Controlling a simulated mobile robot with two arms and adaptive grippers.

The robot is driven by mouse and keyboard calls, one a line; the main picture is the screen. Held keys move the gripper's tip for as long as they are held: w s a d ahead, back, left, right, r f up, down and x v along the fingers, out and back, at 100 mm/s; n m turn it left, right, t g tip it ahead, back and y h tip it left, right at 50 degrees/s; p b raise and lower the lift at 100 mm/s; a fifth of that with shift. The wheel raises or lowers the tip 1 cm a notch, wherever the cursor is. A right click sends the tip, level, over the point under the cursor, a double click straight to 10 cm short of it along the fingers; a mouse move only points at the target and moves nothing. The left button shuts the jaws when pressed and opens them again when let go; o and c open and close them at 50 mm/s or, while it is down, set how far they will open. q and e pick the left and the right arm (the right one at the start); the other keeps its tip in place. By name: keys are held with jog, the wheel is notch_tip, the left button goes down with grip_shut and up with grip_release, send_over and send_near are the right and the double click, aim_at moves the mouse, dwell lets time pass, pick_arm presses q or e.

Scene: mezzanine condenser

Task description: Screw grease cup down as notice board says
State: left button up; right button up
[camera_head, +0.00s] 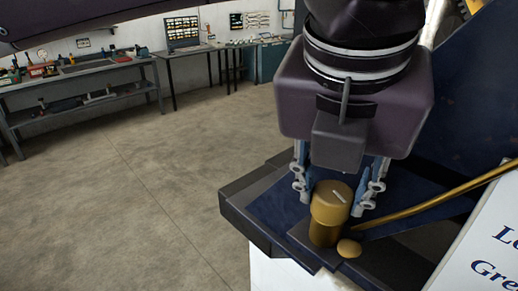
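The brass-coloured grease cup (331,205) stands upright on a dark blue metal ledge, with a light mark on its cap. Whether either finger touches the cup cannot be told from this angle. A white notice board (488,262) is cut off at the lower right; only the starts of words, "Le" and "Gre", show.
A brass pipe (440,205) slants up to the right, close to the right finger. Dark blue machine panels rise at the right. Workbenches (82,68) line the far wall; the concrete floor between is clear.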

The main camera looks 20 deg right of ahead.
pick_arm(q)
jog(key=c, duration=0.4)
jog(key=shift+o, duration=0.2)
